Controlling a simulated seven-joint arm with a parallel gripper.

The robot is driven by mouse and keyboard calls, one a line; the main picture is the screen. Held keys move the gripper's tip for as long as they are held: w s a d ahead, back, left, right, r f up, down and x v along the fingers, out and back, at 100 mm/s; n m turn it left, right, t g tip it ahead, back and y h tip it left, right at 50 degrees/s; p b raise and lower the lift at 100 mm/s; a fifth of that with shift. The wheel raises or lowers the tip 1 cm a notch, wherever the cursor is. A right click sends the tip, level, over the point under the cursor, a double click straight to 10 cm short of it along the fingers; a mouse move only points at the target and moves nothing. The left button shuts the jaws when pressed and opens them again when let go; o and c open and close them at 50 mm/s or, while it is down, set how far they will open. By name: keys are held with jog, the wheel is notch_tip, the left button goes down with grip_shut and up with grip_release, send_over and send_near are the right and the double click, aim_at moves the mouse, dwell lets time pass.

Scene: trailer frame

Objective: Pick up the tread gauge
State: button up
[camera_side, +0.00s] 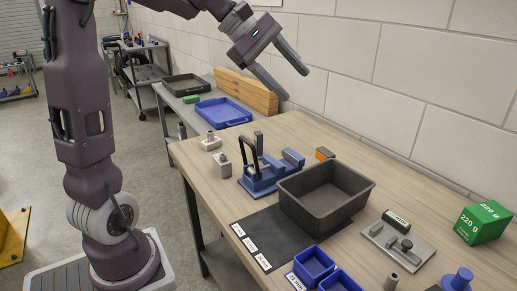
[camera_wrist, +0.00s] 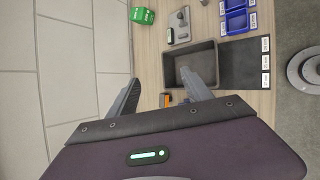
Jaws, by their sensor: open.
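No object is clearly recognisable as the tread gauge. A small orange and dark item (camera_side: 324,153) stands behind the dark grey bin (camera_side: 300,202) on the wooden bench and may be it; I cannot tell. In the wrist view, the orange item (camera_wrist: 167,99) shows between my fingers, beside the bin (camera_wrist: 172,72), and is partly hidden. My gripper (camera_side: 295,85) is open and empty, high above the back of the bench near the wall. Its spread fingers also show in the wrist view (camera_wrist: 160,76).
A blue vise (camera_side: 258,184) stands left of the bin. A metal clamp plate (camera_side: 378,236), green 220 g block (camera_side: 484,222) and blue bins (camera_side: 312,264) lie to the right. A black mat (camera_side: 270,233) lies in front. The block wall bounds the back.

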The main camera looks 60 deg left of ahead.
jog(key=w+a+f+n+t, duration=0.1)
jog(key=w+a+n, duration=0.25)
jog(key=a, duration=0.35)
jog(key=w+a+f+n+t, duration=0.1)
jog(key=w+a+n+t, duration=0.1)
jog(key=w+a+n, duration=0.3)
jog(key=n+t+y, duration=0.2)
jog(key=n+t, duration=0.1)
jog(key=n, duration=0.4)
send_over(255, 137)
jog(key=s+a, duration=0.1)
jog(key=s, duration=0.2)
notch_tip(255, 137, down, 4)
jog(key=f, duration=2.2)
jog(key=shift+w+d+f, duration=0.2)
jog(key=shift+d+f, duration=0.15)
jog(key=shift+d, duration=0.05)
jog(key=shift+m, duration=0.25)
jog(key=x, duration=0.6)
jog(key=shift+w+f, duration=0.15)
jog(key=shift+f, duration=0.2)
jog(key=shift+w+f, duration=0.15)
jog(key=shift+w, duration=0.2)
grip_shut()
